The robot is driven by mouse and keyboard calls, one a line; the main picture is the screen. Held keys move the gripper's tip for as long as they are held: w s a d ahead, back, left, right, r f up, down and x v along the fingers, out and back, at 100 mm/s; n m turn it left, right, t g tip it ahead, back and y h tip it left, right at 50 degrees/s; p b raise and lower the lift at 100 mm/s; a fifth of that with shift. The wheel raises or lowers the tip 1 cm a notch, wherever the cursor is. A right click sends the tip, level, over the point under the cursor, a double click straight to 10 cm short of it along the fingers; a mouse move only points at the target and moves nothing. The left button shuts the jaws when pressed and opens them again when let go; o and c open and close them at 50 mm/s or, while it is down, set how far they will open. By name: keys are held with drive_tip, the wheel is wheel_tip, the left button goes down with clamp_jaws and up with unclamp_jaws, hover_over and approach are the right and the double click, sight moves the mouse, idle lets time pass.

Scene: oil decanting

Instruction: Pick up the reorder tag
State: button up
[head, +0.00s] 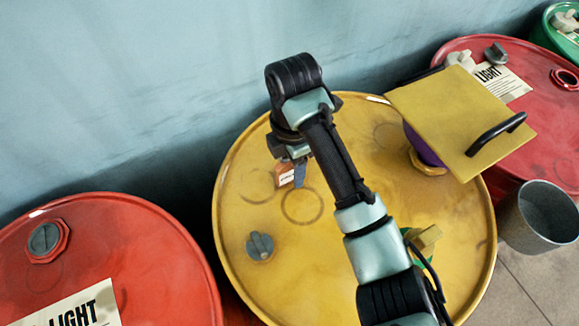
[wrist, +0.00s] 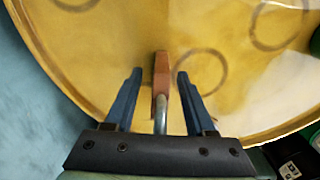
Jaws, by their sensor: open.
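The reorder tag (head: 285,176) is a small orange piece with a white printed face, over the top of the yellow drum (head: 238,205). In the wrist view the tag (wrist: 161,72) is seen edge-on as a narrow orange-brown strip, with a grey metal rod or loop (wrist: 160,115) on its near side. My gripper (head: 291,172) is at the tag. In the wrist view my gripper (wrist: 158,76) is open, its blue fingers either side of the tag with gaps visible on both sides. The arm hides part of the drum top.
A yellow plate with a black handle (head: 462,110) sits over a purple piece at the drum's right. A grey cap (head: 260,246) is on the drum's left. Red drums (head: 150,250) (head: 555,145) flank it. A grey bucket (head: 541,215) stands at right.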

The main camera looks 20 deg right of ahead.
clamp_jaws()
drive_tip(key=shift+r, duration=0.15)
